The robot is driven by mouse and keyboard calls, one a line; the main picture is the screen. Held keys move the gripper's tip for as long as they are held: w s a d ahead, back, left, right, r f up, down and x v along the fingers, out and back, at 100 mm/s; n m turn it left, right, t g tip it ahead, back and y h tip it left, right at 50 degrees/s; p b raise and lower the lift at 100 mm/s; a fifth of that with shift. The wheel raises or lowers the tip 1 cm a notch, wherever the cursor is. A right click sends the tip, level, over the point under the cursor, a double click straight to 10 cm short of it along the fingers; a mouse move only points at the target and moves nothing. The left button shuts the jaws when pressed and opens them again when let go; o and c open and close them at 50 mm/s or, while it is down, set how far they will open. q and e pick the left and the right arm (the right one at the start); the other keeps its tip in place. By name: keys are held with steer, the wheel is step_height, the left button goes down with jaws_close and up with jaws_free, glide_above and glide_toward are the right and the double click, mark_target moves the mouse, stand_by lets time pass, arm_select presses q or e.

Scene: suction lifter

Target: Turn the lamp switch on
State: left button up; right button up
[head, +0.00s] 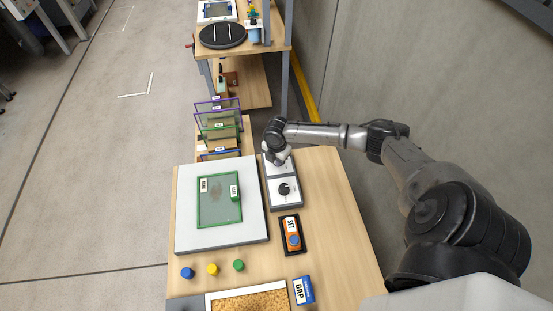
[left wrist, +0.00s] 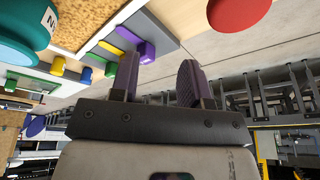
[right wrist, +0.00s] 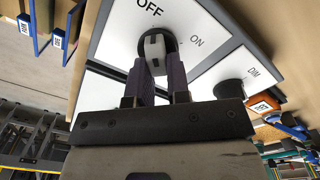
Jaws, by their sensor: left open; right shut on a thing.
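The lamp switch (right wrist: 154,50) is a grey lever on a dark round base, on a white plate marked OFF and ON. In the right wrist view my right gripper (right wrist: 158,70) is shut on the lever, one finger on each side; the lever points roughly toward OFF. In the head view my right gripper (head: 279,157) covers the switch at the far end of the control box (head: 285,205). A black DIM knob (head: 284,188) sits nearer on that box. My left gripper (left wrist: 160,85) is open and empty in its wrist view; the head view does not show it.
Left of the box lies a white panel (head: 255,228) with a green-framed pane (head: 219,200). Nearer are an orange SET device (head: 291,232), a blue labelled block (head: 303,290) and coloured pegs (head: 212,269). Framed panes (head: 218,115) stand behind. A wall (head: 400,60) is at the right.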

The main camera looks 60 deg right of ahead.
jaws_close()
steer(key=shift+r+m+p, duration=0.2)
steer(key=shift+m+p, duration=0.7)
steer(key=shift+p, duration=0.25)
steer(key=m+p, duration=0.2)
steer(key=shift+w+m, duration=0.2)
steer(key=shift+m, duration=0.1)
steer(key=m+p, duration=0.3)
steer(key=shift+w+d+m, duration=0.1)
steer(key=shift+w+m, duration=0.05)
steer(key=shift+m, duration=0.25)
steer(key=m+p, duration=0.2)
steer(key=m, duration=0.1)
steer(key=m+p, duration=0.1)
steer(key=m, duration=0.1)
steer(key=shift+w+d+p, duration=0.1)
steer(key=shift+d+p, duration=0.15)
steer(key=shift+p, duration=0.1)
steer(key=shift+d+f+m+p, duration=0.1)
steer(key=shift+m+p, duration=0.4)
steer(key=shift+m, duration=0.7)
steer(key=shift+d+f+m+p, duration=0.1)
steer(key=shift+m+p, duration=0.4)
steer(key=shift+m, duration=0.7)
